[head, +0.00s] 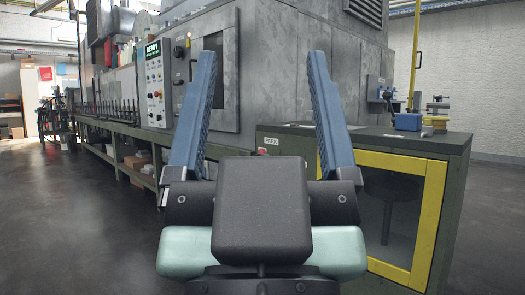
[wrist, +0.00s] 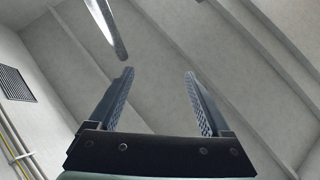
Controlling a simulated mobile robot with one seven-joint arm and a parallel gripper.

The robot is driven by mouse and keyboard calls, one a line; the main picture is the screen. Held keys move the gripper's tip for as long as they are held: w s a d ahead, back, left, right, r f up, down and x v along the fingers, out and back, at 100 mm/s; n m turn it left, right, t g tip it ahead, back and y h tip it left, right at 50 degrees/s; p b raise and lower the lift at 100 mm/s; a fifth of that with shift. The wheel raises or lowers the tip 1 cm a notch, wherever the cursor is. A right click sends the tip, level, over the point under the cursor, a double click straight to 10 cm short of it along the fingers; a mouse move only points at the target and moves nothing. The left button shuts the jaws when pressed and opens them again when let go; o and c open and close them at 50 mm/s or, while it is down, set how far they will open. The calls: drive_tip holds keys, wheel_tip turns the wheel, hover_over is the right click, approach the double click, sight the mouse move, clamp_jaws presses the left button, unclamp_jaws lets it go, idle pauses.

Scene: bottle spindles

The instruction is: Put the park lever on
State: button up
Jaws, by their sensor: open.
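A small white label reading PARK (head: 271,141) is on the upper front of the green cabinet (head: 452,190). A small red part (head: 262,151) shows just below and left of the label, mostly hidden behind my gripper's body; I cannot tell if it is the park lever or how it is set. My gripper (head: 264,56) is open and empty, its two blue ridged fingers pointing up in front of the cabinet and the grey machine. The wrist view also shows my gripper (wrist: 159,74) open, with only ceiling between and beyond its fingers.
The grey machine (head: 265,75) stands behind, with a READY control panel (head: 156,83) on its left. A yellow-framed door (head: 431,220) is on the cabinet front. A blue fixture (head: 408,121) and small metal parts stand on top at right. Dark floor (head: 80,230) is clear at left.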

drive_tip(key=shift+r+p, duration=0.35)
drive_tip(key=shift+r, duration=0.1)
drive_tip(key=shift+c, duration=1.2)
wheel_tip(320, 180, up, 8)
drive_tip(key=p, duration=0.8)
drive_tip(key=shift+r, duration=0.15)
drive_tip(key=c, duration=1)
wheel_tip(320, 180, up, 15)
drive_tip(key=p, duration=1.5)
drive_tip(key=shift+f, duration=0.25)
drive_tip(key=shift+w, duration=0.15)
